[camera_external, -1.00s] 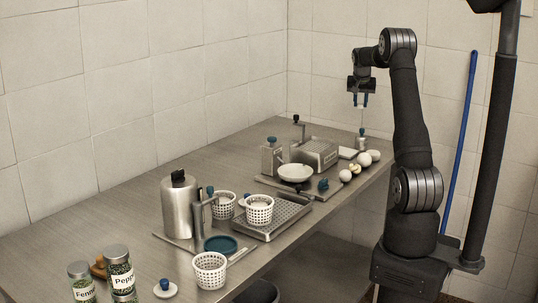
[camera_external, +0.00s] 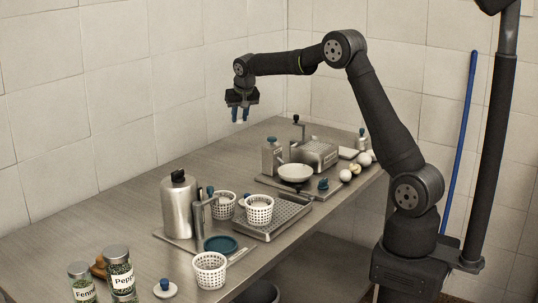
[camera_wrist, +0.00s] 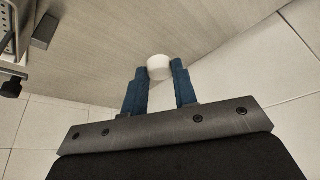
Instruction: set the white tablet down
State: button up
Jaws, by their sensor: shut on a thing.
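My gripper (camera_external: 240,115) is shut on the white tablet (camera_wrist: 159,67), a short white round piece held between its two blue fingertips in the wrist view. In the external view the tablet is a small pale spot between the fingertips. My gripper (camera_wrist: 158,80) is high above the back left part of the steel table (camera_external: 185,160), near the tiled wall. The tablet is in the air, apart from the table top.
A grater-like metal box (camera_external: 318,153), a white bowl (camera_external: 295,172) and several eggs stand on the right. White perforated baskets (camera_external: 259,211), a perforated tray (camera_external: 285,218) and a metal canister (camera_external: 179,205) stand nearer. The back left table top is clear.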

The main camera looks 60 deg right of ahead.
jog(key=w+a+n, duration=0.2)
jog(key=a, duration=1.3)
jog(key=n+y, duration=0.3)
jog(key=n, duration=0.3)
send_over(140, 253)
jog(key=shift+t, duration=0.4)
notch_tip(140, 253, down, 11)
jog(key=shift+f, duration=0.1)
jog(key=shift+a+f, duration=0.1)
jog(key=shift+f, duration=2.15)
jog(key=shift+f, duration=0.1)
jog(key=o, duration=0.9)
jog(key=shift+o, duration=0.2)
